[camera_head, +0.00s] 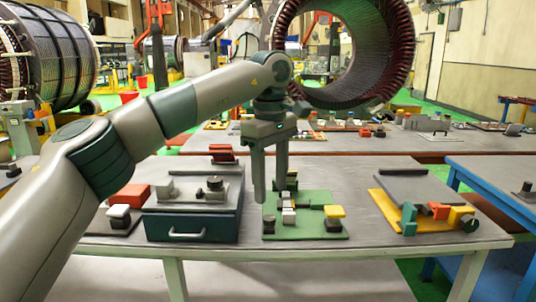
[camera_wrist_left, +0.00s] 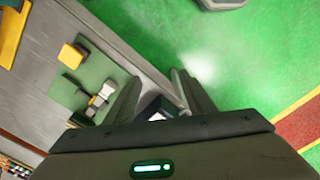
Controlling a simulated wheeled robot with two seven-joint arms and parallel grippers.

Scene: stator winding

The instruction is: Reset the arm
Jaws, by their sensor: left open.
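My left arm comes in from the left in the head view and bends down at the wrist. My left gripper (camera_head: 270,194) points downward above the work table (camera_head: 375,260), with its two fingers apart and nothing seen between them. My right gripper is not in view.
A dark box (camera_head: 190,225) with a front handle stands left of the green plate. A grey and yellow plate (camera_head: 385,210) with coloured blocks lies at right. A blue table (camera_head: 490,190) stands beyond it. A large stator ring (camera_head: 400,50) stands behind.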

